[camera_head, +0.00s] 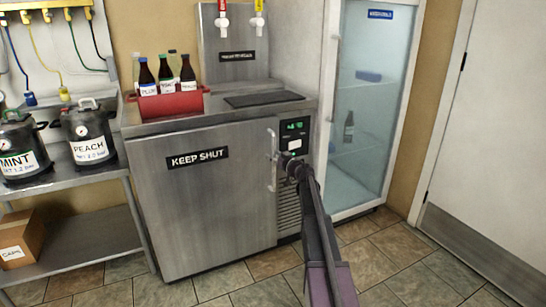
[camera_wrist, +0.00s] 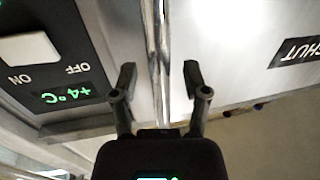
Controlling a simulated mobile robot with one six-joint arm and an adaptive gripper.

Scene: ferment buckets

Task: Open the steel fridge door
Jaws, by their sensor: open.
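The steel fridge door (camera_head: 205,200) is a brushed metal panel with a black KEEP SHUT label (camera_head: 197,158). It looks closed. Its vertical bar handle (camera_head: 272,160) is at the door's right edge, and it also shows in the wrist view (camera_wrist: 161,60). My gripper (camera_head: 284,160) is at the handle in the head view. In the wrist view my gripper (camera_wrist: 157,78) is open, with one finger on each side of the handle bar and gaps between. The arm hides part of the area right of the handle.
A control panel (camera_head: 294,135) with a green display and white switch is right of the handle. A red bottle crate (camera_head: 170,103) stands on top. A glass-door fridge (camera_head: 365,110) is at right, a shelf with kegs (camera_head: 90,133) at left. The tiled floor (camera_head: 225,285) in front is clear.

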